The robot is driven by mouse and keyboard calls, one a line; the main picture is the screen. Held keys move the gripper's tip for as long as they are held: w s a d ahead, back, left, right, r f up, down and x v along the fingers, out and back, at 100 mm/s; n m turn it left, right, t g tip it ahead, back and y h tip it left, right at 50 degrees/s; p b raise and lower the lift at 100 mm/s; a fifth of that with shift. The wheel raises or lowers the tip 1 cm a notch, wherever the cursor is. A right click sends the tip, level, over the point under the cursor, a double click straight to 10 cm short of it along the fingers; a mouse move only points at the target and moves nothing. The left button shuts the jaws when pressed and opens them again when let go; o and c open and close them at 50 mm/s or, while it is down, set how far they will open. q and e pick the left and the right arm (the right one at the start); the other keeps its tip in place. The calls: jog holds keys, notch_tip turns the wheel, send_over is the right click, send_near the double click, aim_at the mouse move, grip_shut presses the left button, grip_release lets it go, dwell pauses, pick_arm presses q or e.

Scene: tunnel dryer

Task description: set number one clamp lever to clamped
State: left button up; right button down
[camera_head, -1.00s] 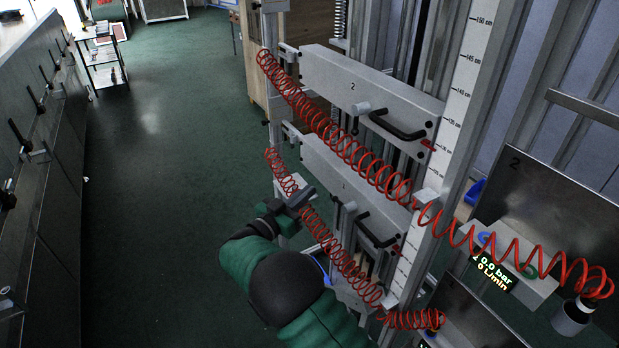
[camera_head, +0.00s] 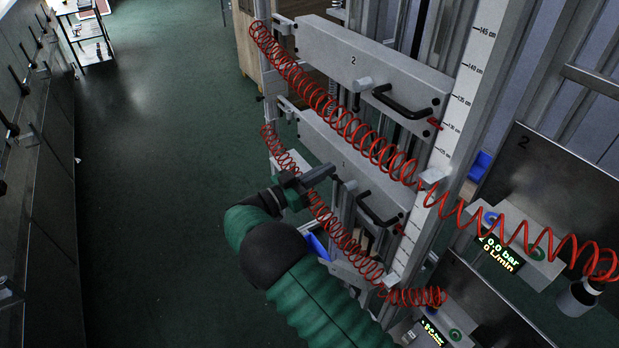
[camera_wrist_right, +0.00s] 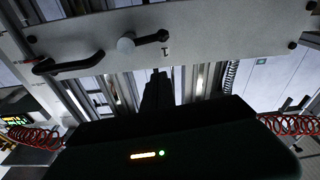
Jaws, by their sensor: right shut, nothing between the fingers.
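The number one beam (camera_head: 322,147) is the lower grey plate, marked 1. Its clamp lever shows in the right wrist view, with a round grey hub (camera_wrist_right: 126,43) and a short black arm (camera_wrist_right: 151,38) pointing right, slightly upward, beside the number. In the head view its grey hub (camera_head: 350,187) shows small, and I cannot make out the black arm. My right gripper (camera_head: 331,170) is shut and empty in front of this plate, left of the hub. Its dark fingers (camera_wrist_right: 158,82) point toward the plate below the number in the wrist view, apart from the lever. My left gripper is not in view.
A black bent handle (camera_head: 378,210) sits beside the hub. A red coiled hose (camera_head: 335,232) hangs close by my gripper; another (camera_head: 345,122) crosses the upper number two beam (camera_head: 400,85). Display panels (camera_head: 498,252) stand right. The green floor (camera_head: 160,200) at left is clear.

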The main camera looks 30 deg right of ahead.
jog(key=d, duration=0.3)
jog(key=shift+w+d+f, duration=0.1)
jog(key=shift+w+f, duration=0.05)
jog(key=f, duration=0.2)
jog(key=shift+a+f, duration=0.25)
jog(key=shift+f, duration=0.05)
jog(key=shift+a+f, duration=0.2)
jog(key=shift+f, duration=0.15)
jog(key=shift+s, duration=0.2)
